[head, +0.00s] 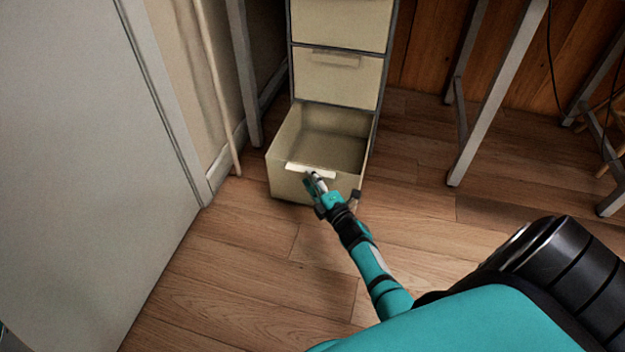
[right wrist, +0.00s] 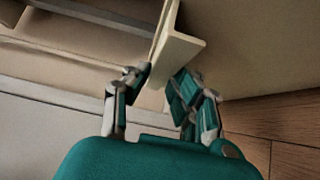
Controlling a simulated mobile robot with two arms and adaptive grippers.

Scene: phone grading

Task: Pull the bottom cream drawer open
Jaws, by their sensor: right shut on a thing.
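The bottom cream drawer (head: 288,185) stands pulled out of the cabinet near the floor, and its inside looks empty. Its pale handle (head: 297,167) runs along the top of its front. My right gripper (head: 313,176) is at this handle, with its arm reaching up from the lower right. In the right wrist view, the gripper (right wrist: 160,85) has its two teal fingers on either side of the handle lip (right wrist: 178,48) and is shut on it. My left gripper is in neither view.
A closed cream drawer (head: 337,80) sits above the open one. A large grey panel (head: 80,150) stands on the left, with a thin pole (head: 217,90) beside the cabinet. Grey table legs (head: 490,110) stand at the right. The wooden floor (head: 240,270) in front is clear.

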